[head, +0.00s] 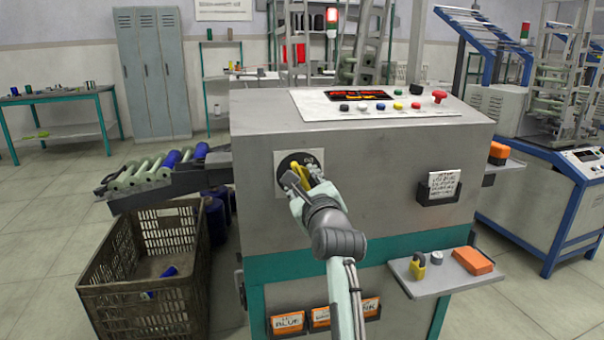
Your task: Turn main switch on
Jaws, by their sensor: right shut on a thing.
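The main switch (287,163) is a dark round dial on a pale square plate on the front face of the grey machine. My right gripper (303,177) is at the switch and shut on its handle. A bit of yellow shows between the fingers; the gripper hides most of the handle, so I cannot tell which way it is turned. My left gripper is not in view.
The machine's sloped panel (350,110) has a lit red display, several buttons and a red mushroom knob (439,96). A small shelf (440,282) at lower right holds a yellow padlock (417,266) and an orange box (473,261). A brown crate (150,312) stands at left.

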